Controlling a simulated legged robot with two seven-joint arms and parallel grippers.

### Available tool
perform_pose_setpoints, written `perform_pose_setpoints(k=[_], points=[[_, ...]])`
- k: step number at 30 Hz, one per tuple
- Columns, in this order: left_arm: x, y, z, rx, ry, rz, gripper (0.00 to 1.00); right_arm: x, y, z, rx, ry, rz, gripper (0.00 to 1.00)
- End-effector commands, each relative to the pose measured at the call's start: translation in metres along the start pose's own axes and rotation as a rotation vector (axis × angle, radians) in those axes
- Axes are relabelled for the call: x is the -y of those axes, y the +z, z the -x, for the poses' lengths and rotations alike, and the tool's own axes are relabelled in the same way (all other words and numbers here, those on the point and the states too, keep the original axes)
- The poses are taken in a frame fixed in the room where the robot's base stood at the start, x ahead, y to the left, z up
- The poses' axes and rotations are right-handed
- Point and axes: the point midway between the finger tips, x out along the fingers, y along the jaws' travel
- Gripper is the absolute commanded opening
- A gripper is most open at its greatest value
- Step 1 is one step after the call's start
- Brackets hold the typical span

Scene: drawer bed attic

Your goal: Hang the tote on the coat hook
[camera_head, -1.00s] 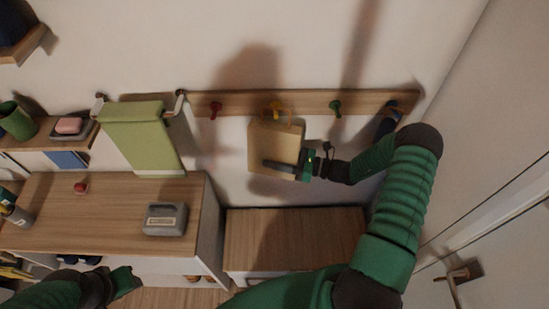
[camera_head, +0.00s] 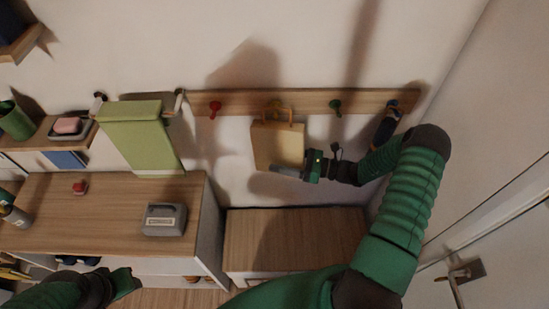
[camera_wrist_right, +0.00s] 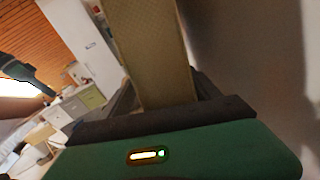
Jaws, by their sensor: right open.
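The tan tote (camera_head: 279,143) is against the wall below the rail. Its handle loop (camera_head: 284,113) reaches up to the yellow coat hook (camera_head: 275,103) and appears to be over it, though the exact contact is too small to tell. My right gripper (camera_head: 276,168) is open at the tote's lower right part. In the right wrist view the tote (camera_wrist_right: 148,45) stands between the spread fingers. My left gripper (camera_head: 130,282) is low at the left, away from the tote; its jaws are unclear.
The wooden rail (camera_head: 308,101) also has a red hook (camera_head: 215,107), a green hook (camera_head: 335,106) and a blue hook with a dark item (camera_head: 385,129) on it. A low wooden cabinet (camera_head: 295,238) stands below; a door is at right.

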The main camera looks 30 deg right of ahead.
Motion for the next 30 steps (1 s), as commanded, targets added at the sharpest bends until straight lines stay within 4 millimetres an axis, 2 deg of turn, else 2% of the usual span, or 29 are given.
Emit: perform_pose_setpoints(k=[6,12,15,18,23,26,29,30], points=[[0.000,0.005,-0.021,0.000,0.000,0.000,0.36,0.003,-0.005,0.065,-0.002,-0.005,0.001,0.71],[0.000,0.008,-0.033,0.000,0.000,0.000,0.36,0.003,-0.005,0.118,-0.002,-0.005,0.000,0.71],[0.000,0.008,-0.035,0.000,0.000,0.000,0.36,0.003,-0.004,0.134,-0.001,-0.003,-0.001,0.71],[0.000,0.009,-0.036,0.000,0.000,0.000,0.36,0.002,-0.003,0.141,-0.002,-0.001,-0.001,0.71],[0.000,0.009,-0.036,0.000,0.000,0.000,0.36,0.000,-0.001,0.142,-0.007,0.005,0.001,0.71],[0.000,0.008,-0.036,0.000,0.000,0.000,0.36,-0.013,-0.006,0.122,-0.096,0.073,0.032,0.71],[0.000,0.008,-0.035,0.000,0.000,0.000,0.36,-0.054,-0.023,0.080,-0.336,0.269,0.156,0.71],[0.000,0.008,-0.035,0.000,0.000,0.000,0.36,-0.079,-0.034,0.066,-0.472,0.388,0.253,0.71]])
